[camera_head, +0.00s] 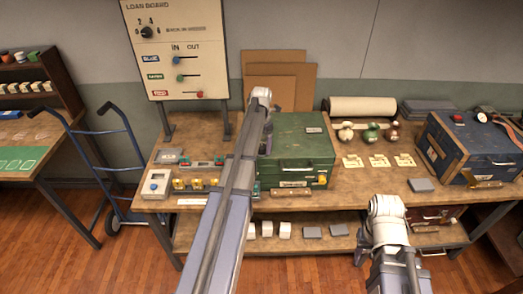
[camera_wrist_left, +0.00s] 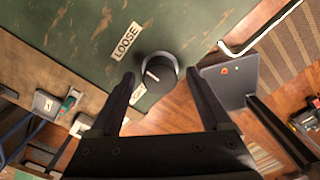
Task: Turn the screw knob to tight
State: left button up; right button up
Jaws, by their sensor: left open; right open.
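The dark round screw knob (camera_wrist_left: 157,73) shows in the left wrist view on a worn green metal face (camera_wrist_left: 70,30), with a pale pointer line on its cap. A LOOSE label (camera_wrist_left: 125,41) lies up and left of it. A second label (camera_wrist_left: 138,93) is partly hidden below it. My left gripper (camera_wrist_left: 161,76) is open, a fingertip on either side of the knob; contact cannot be told. In the head view the green box (camera_head: 300,163) stands on the bench, and my left arm hides the knob. My right gripper (camera_head: 360,246) is open and low before the bench, mostly hidden.
The loan board (camera_head: 178,50) rises behind the bench's left end. A blue toolbox (camera_head: 470,147), small ornaments (camera_head: 370,132) and cards (camera_head: 378,161) stand to the right of the green box. Small devices (camera_head: 155,184) lie left. A hand truck (camera_head: 98,150) stands at the left.

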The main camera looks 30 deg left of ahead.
pick_arm(q)
jog(key=shift+f, duration=0.1)
grip_shut()
dwell(0.7)
